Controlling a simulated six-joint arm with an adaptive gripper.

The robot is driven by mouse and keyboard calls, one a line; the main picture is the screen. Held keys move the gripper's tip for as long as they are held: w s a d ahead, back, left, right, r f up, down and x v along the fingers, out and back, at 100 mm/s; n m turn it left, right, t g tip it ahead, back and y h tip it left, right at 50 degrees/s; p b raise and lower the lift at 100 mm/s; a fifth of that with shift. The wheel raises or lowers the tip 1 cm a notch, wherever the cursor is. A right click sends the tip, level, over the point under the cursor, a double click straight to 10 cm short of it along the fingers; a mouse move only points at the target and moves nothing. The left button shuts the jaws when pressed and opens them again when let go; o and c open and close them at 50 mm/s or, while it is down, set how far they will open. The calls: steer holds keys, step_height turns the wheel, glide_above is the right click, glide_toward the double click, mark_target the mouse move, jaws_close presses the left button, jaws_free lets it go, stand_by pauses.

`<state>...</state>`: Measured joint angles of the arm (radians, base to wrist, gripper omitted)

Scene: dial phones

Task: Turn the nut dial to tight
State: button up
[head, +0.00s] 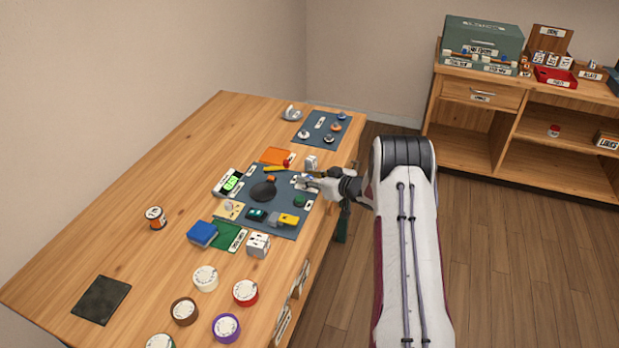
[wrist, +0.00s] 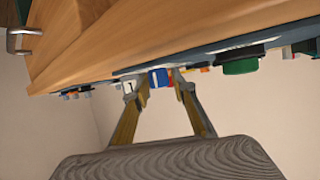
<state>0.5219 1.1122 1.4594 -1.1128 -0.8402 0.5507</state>
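I cannot tell which part is the nut dial; the labels are too small to read. My gripper (head: 308,182) is at the right edge of the middle dark mat (head: 262,213) in the head view, beside small white parts. In the wrist view my gripper (wrist: 161,82) has its two fingers apart. A small blue block (wrist: 158,77) shows between the fingertips, and I cannot tell whether either finger touches it. A green round knob (wrist: 240,62) is to the right of the fingers; it also shows in the head view (head: 299,202).
A second mat (head: 321,129) with small round parts lies at the far end. Several round dials, one red (head: 245,292) and one purple (head: 226,328), stand at the near end. An orange-and-white jar (head: 155,217) stands left. A shelf (head: 480,92) is at right. The table's left side is mostly clear.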

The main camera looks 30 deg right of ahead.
jaws_close()
steer(key=shift+w+a+r+m+t+h, duration=0.1)
steer(key=shift+m+t+h, duration=0.1)
steer(key=shift+m+h, duration=0.35)
steer(key=shift+w+r+m+t+h, duration=0.1)
steer(key=shift+m+t+h, duration=0.1)
steer(key=shift+m+h, duration=0.35)
steer(key=shift+r+m+h, duration=0.1)
steer(key=shift+m+h, duration=1.2)
steer(key=shift+h, duration=0.2)
steer(key=shift+c, duration=0.4)
jaws_free()
steer(key=shift+o, duration=0.4)
steer(key=shift+s, duration=0.1)
steer(key=shift+f, duration=0.2)
